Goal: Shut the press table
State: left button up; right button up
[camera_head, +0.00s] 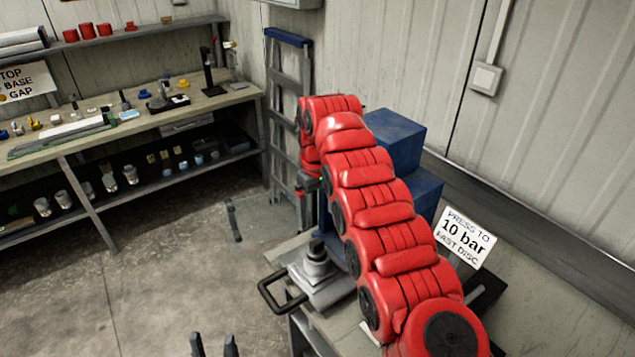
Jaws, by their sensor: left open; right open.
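The press table is a light grey sliding plate (325,293) with a black bar handle (272,296) on its left side. It sticks out to the left from the press stand. A grey, stepped round piece (316,262) stands on it. The blue press frame (326,225) behind is largely hidden by my red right arm. My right gripper (308,186) hangs beyond the plate, above and apart from it; only some dark parts show and its fingertips are unclear. My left gripper (213,346) shows as two dark fingertips at the bottom edge, apart and empty, left of and below the handle.
A long workbench (220,98) with small tools and a lower shelf lies along the left wall. A grey ladder (284,130) leans behind my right arm. Open floor lies left of the handle.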

aim_at(321, 296)
jog(key=k, duration=1)
